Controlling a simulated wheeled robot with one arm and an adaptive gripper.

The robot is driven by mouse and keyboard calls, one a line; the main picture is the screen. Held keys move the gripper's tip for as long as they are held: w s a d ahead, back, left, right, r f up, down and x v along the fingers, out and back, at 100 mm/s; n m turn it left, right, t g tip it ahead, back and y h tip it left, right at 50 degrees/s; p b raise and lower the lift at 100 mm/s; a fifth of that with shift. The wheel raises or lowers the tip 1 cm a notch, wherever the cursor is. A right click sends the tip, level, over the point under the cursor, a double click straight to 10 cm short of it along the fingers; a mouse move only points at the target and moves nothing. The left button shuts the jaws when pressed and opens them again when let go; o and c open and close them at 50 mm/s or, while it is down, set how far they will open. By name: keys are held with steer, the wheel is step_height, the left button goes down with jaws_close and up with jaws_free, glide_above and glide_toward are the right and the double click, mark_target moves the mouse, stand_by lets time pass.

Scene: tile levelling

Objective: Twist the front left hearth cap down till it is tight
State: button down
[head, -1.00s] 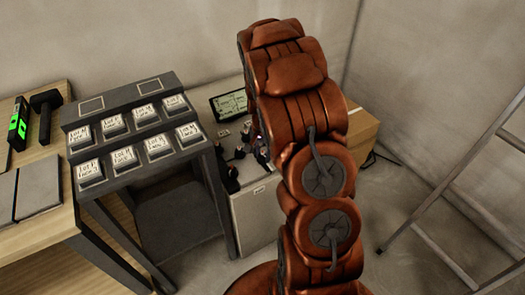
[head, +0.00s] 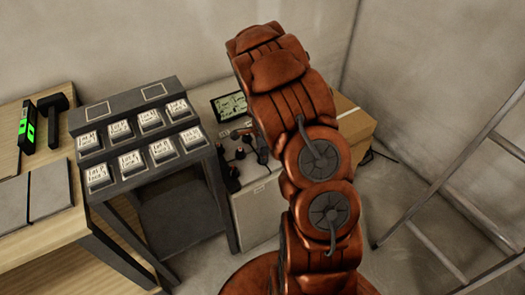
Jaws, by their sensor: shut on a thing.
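The hearth is a pale block (head: 258,208) with a grey top, left of my arm and partly behind it. Several small dark caps stand on it. One cap (head: 232,172) is at its left edge, and another cap (head: 240,153) is just behind. My gripper (head: 262,151) shows only as a small dark piece beside my copper arm, low over the hearth top. It is shut on a cap there, but the arm hides most of the fingers and the cap. I cannot tell how tight that cap sits.
A dark stepped rack (head: 135,165) with labelled tile boxes stands left of the hearth. A wooden table (head: 40,240) with a mallet (head: 55,112) is at far left. A screen (head: 229,105) stands behind the caps. A cardboard box (head: 356,125) and a ladder (head: 440,190) are at right.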

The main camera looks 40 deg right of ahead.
steer(key=shift+m+p, duration=0.9)
steer(key=shift+m, duration=1)
steer(key=c, duration=0.8)
jaws_free()
steer(key=shift+r, duration=0.1)
step_height(320, 180, up, 12)
steer(key=shift+f, duration=0.1)
